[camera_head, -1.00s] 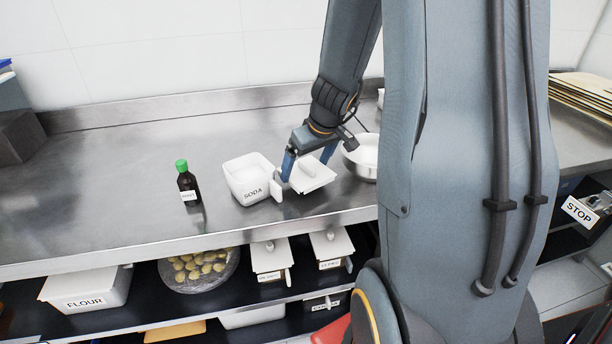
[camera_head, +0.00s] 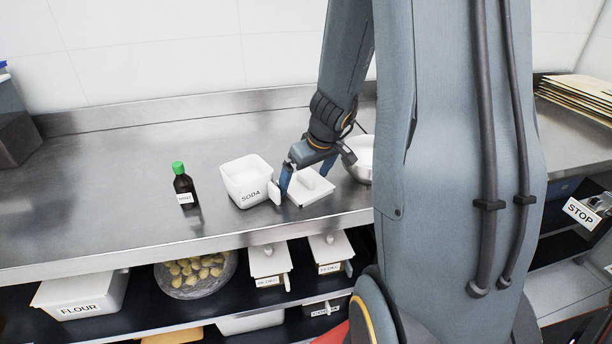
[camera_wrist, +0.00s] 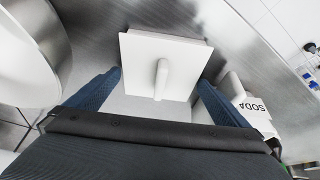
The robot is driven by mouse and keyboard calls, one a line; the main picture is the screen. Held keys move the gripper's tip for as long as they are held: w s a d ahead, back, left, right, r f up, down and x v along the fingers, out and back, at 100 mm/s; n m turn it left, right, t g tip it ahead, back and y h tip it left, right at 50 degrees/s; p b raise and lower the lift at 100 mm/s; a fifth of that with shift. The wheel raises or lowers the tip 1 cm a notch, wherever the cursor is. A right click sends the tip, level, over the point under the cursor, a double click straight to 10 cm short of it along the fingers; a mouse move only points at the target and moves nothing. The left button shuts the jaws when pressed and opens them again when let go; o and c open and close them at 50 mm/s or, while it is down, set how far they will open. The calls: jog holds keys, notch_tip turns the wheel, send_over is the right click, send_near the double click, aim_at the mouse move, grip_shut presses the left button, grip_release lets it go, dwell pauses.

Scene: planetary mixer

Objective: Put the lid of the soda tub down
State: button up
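The white soda tub (camera_head: 243,185) stands uncovered on the steel counter, and it also shows at the right of the wrist view (camera_wrist: 250,105). Its square white lid (camera_head: 318,194) lies, handle up, on the counter just right of the tub. In the wrist view the lid (camera_wrist: 140,55) is ahead of the fingers, with its handle (camera_wrist: 161,78) in the gap between them. My gripper (camera_wrist: 160,78) is open, its blue fingers well apart and clear of the handle. In the head view my gripper (camera_head: 306,178) is right over the lid and hides part of it.
A metal bowl (camera_head: 360,158) stands close right of the lid, partly behind my arm. A dark bottle with a green cap (camera_head: 184,188) stands left of the tub. The shelf below holds a flour tub (camera_head: 80,295) and other lidded tubs.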

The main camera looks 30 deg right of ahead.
jog(key=shift+r, duration=0.1)
jog(key=shift+r+p, duration=0.25)
jog(key=shift+p, duration=0.1)
jog(key=a+v, duration=0.1)
jog(key=v, duration=1)
jog(key=s+a+f+m+g, duration=0.1)
jog(key=s+a+f+g, duration=0.2)
jog(key=s+a+f, duration=0.3)
jog(key=s+a, duration=0.5)
jog(key=a, duration=0.3)
jog(key=shift+a+h, duration=0.3)
jog(key=shift+a, duration=0.05)
